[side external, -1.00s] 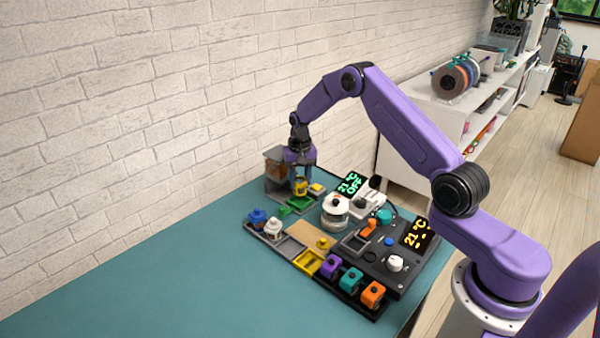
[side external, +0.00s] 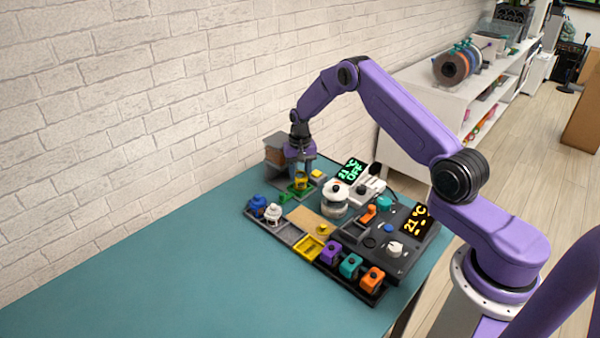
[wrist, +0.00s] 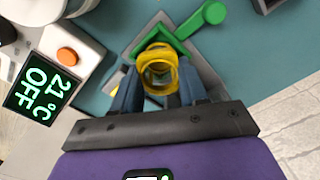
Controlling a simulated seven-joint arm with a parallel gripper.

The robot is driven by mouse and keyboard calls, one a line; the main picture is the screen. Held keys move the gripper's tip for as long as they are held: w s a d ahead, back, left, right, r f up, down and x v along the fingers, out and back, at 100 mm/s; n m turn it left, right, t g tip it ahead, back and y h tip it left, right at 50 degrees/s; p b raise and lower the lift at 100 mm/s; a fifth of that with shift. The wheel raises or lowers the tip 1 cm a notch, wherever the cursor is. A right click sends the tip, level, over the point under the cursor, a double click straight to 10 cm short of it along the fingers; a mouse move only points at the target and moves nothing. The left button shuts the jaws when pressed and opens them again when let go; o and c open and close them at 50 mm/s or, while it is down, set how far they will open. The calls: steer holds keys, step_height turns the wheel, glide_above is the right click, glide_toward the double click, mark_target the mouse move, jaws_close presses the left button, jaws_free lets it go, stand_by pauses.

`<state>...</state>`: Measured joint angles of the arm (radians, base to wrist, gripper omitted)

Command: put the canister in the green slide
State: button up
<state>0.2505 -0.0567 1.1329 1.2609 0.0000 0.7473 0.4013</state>
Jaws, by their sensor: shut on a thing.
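The canister (side external: 301,181) is a small yellow-framed piece with a see-through middle. My gripper (side external: 300,174) points down and is shut on it, with one blue finger on each side in the wrist view, where the canister's yellow ring (wrist: 157,56) shows from above. The green slide (side external: 293,190) is right under the canister. In the wrist view the slide's green frame (wrist: 176,45) shows around the far side of the canister, and its green handle (wrist: 211,14) sticks out beyond. Whether the canister's bottom touches the slide is hidden.
A grey and brown housing (side external: 276,150) stands close behind my gripper. A white-lidded jar (side external: 335,197) and a display reading 21 °C OFF (side external: 350,170) are to the right. Blue (side external: 257,202) and white (side external: 273,212) knobbed pieces stand in front. The teal tabletop is clear at front left.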

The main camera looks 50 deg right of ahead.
steer(key=shift+f, duration=0.45)
steer(key=o, duration=1.2)
steer(key=shift+r, duration=0.1)
step_height(320, 180, up, 7)
steer(key=shift+f, duration=0.1)
steer(key=shift+a, duration=0.1)
